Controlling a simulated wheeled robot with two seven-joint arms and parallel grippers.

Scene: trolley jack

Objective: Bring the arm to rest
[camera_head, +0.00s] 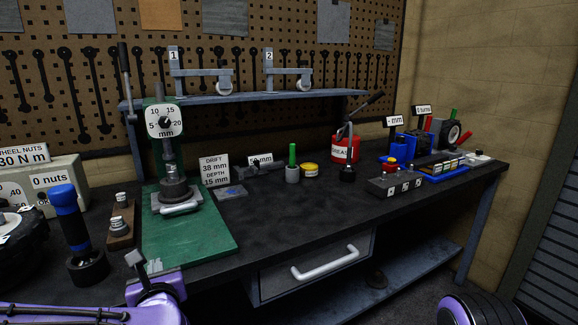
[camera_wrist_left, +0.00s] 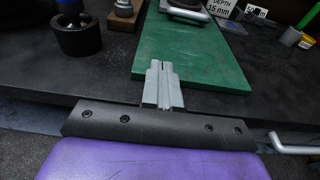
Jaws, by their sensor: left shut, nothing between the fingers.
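My left gripper (camera_head: 136,260) is at the front edge of the workbench, by the near left corner of the green mat (camera_head: 205,240). In the left wrist view its two grey fingers (camera_wrist_left: 163,72) are together with nothing between them, over the near edge of the mat. My left arm (camera_head: 60,312) is purple and comes in along the bottom left. A purple and black part (camera_head: 480,312) shows at the bottom right; no right gripper fingers show.
A press with a dial (camera_head: 165,122) stands on the mat. A blue-handled tool (camera_head: 68,215) stands left of the gripper. A drawer handle (camera_head: 325,263) juts out below the bench top (camera_head: 300,205). The bench middle is clear.

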